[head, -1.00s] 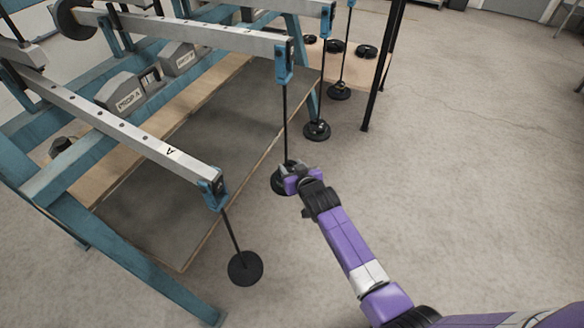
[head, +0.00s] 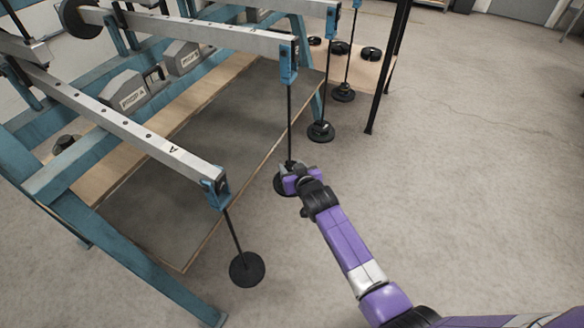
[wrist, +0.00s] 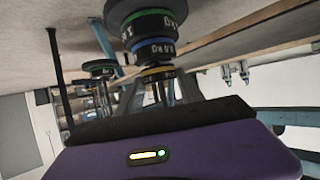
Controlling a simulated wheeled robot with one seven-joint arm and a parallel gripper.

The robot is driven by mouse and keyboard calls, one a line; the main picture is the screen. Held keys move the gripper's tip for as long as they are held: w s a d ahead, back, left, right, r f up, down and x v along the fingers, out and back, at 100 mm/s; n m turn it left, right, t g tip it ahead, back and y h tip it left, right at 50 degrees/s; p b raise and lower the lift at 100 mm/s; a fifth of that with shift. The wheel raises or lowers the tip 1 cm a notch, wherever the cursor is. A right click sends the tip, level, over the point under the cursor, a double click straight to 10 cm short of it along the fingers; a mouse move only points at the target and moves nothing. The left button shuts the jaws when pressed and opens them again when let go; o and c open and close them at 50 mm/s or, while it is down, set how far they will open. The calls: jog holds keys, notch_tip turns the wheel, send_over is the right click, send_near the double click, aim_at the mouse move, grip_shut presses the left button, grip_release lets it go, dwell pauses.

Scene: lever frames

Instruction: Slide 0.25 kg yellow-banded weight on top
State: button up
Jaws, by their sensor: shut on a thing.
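In the wrist view, which looks upside down with the floor at the top, my gripper (wrist: 160,84) is shut on the yellow-banded weight (wrist: 157,71). That weight sits against the blue-banded weight (wrist: 154,48) in the stack; I cannot tell whether a small gap is left. A wider green-banded weight (wrist: 150,22) lies beyond the blue one, towards the floor side. In the head view, my gripper (head: 297,180) is at the foot of the second lever's hanger rod (head: 289,125). The dark stack (head: 283,187) there is partly hidden by my gripper.
The near lever, marked A (head: 130,130), carries a hanger with a black plate (head: 247,269). Other hanger stacks (head: 321,131) hang further back. A wooden board with black weights (head: 371,54) and a black post (head: 385,70) stand beyond. The floor on the right is clear.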

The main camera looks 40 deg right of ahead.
jog(key=shift+f+b, duration=0.35)
jog(key=shift+f, duration=0.05)
dwell(0.4)
jog(key=o, duration=1.4)
jog(key=shift+s+a+r+p, duration=0.15)
jog(key=shift+s+r+p, duration=0.15)
jog(key=shift+p, duration=0.15)
jog(key=shift+p+v, duration=2.35)
jog(key=shift+v, duration=0.7)
